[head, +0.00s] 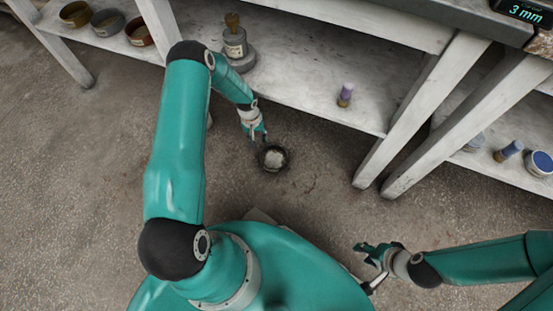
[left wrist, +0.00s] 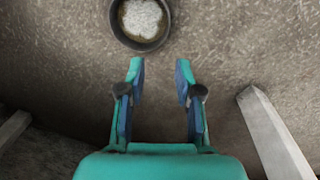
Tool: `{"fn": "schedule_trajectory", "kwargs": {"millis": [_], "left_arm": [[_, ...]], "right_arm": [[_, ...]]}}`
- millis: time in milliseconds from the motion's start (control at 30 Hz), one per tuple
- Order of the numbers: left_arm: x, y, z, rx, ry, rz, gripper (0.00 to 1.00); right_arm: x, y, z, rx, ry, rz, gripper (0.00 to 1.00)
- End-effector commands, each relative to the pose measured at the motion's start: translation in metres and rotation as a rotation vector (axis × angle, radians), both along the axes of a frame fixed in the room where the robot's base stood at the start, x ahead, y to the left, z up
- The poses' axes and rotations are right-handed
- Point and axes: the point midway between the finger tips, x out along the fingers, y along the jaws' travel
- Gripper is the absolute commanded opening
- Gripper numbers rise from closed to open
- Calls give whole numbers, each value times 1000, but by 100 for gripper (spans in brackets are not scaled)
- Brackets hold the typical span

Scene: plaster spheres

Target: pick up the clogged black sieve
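The clogged black sieve (head: 273,157) lies on the floor in front of the low shelf, a small round dark bowl shape with white stuff filling its middle. It also shows at the top of the left wrist view (left wrist: 141,22), partly cut off by the frame edge. My left gripper (head: 260,138) is just beside the sieve in the head view. In the left wrist view its two fingers (left wrist: 160,80) are apart with nothing between them, short of the sieve's rim. My right gripper (head: 362,262) is at the lower right, away from the sieve; its finger state is unclear.
A white low shelf (head: 310,95) holds a purple-topped bottle (head: 345,95) and a grey weight-like object (head: 238,50). Several bowls (head: 108,22) stand at the upper left. Shelf legs (head: 410,115) rise right of the sieve. Blue items (head: 509,150) stand far right. The floor around the sieve is clear.

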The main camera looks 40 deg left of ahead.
Motion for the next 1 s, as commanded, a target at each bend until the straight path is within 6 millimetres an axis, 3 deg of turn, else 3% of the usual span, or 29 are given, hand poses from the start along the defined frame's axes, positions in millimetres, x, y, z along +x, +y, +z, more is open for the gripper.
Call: {"fn": "schedule_trajectory", "kwargs": {"millis": [167, 500, 633, 867, 1000], "left_arm": [[1, 6, -24, 12, 6, 11, 34], [4, 1, -95, 11, 4, 11, 34], [6, 0, -111, 12, 3, 10, 34], [6, -1, -121, 12, 3, 9, 34], [3, -1, -139, 10, 3, 9, 34]], "right_arm": [[0, 0, -9, 0, 0, 0, 40], [0, 0, -37, 0, 0, 0, 40], [0, 0, -43, 0, 0, 0, 40], [0, 0, -48, 0, 0, 0, 40], [0, 0, -59, 0, 0, 0, 40]]}}
